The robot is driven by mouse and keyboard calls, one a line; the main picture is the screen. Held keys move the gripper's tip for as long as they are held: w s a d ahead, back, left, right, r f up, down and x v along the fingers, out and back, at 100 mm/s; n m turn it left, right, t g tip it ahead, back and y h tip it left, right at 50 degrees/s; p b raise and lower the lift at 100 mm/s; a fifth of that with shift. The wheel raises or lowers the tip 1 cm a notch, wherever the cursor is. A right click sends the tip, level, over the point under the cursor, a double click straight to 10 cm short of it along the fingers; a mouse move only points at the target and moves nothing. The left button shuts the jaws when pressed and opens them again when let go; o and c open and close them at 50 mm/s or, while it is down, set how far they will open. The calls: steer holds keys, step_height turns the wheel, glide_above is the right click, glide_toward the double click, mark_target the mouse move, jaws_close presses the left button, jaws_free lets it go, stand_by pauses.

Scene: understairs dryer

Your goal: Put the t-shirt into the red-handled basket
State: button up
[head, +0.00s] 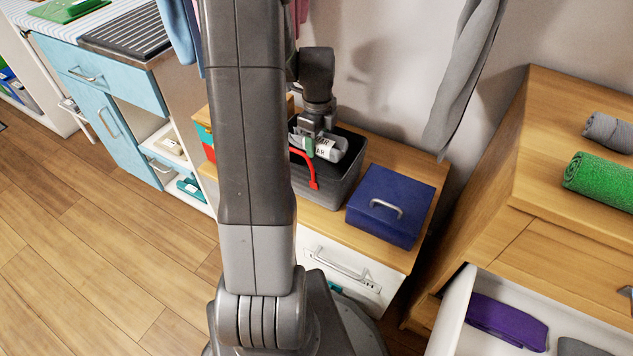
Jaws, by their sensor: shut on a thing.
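The red-handled basket is a dark grey box (343,190) on the wooden top of a low cabinet, with its red handle (312,172) hanging over the near side. My gripper (316,146) points down over the basket's opening, at about rim height. It is shut on a small pale grey bundle (330,149) with dark lettering, which seems to be the t-shirt; its shape is partly hidden by the fingers. A small green patch shows at the fingers. The basket's left part is hidden behind my arm, and its inside is dark.
A blue lidded box (390,205) stands right of the basket. A grey cloth (466,75) hangs behind it. At right are a wooden dresser (560,140) with grey and green rolls (600,180), and an open drawer (470,322) holding purple cloth (507,322). The floor at left is clear.

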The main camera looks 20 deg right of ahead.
step_height(320, 180, down, 11)
steer(key=b, duration=0.3)
steer(key=shift+r, duration=0.15)
steer(key=o, duration=1)
steer(key=shift+o, duration=0.2)
step_height(320, 180, up, 12)
steer(key=p, duration=0.3)
